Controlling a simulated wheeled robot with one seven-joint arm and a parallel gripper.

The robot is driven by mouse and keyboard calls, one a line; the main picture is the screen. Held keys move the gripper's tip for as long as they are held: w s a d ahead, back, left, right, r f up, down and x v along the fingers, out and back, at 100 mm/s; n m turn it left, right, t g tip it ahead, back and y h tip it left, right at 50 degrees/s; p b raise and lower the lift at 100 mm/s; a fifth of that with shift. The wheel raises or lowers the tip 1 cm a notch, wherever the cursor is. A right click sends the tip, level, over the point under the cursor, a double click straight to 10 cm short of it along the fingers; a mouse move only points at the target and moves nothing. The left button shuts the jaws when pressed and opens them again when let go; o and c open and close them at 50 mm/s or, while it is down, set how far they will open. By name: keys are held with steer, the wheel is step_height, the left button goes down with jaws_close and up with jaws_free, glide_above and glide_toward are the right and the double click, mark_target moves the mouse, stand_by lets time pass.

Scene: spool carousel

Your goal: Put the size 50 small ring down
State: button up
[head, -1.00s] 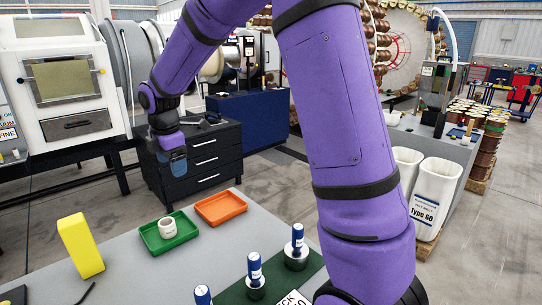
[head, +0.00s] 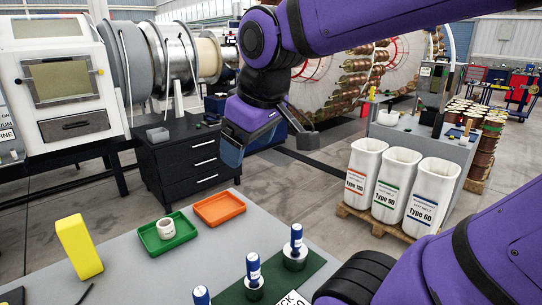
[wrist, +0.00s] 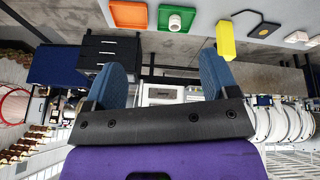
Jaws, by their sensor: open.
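A small white ring (head: 166,228) stands in the green tray (head: 150,242) on the grey table in the head view. It carries a small mark that I cannot read, so its size is unclear. The ring also shows in the wrist view (wrist: 175,22), in the green tray at the top. My gripper (head: 236,152) is high above the floor, beyond the table and well apart from the ring. In the wrist view its two blue fingers (wrist: 165,75) are spread wide with nothing between them.
The orange tray (head: 219,208) beside the green one is empty. A yellow block (head: 78,248) stands at left. Blue-handled pieces (head: 296,240) stand on a dark green mat at the front. A black drawer cabinet (head: 180,165) and white bins (head: 402,180) stand beyond the table.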

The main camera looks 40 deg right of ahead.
steer(key=s+m, duration=0.2)
steer(key=s, duration=0.1)
steer(key=s+f+m, duration=0.1)
steer(key=s, duration=0.1)
steer(key=shift+s+d+t, duration=0.2)
steer(key=shift+t, duration=0.1)
stand_by(0.9)
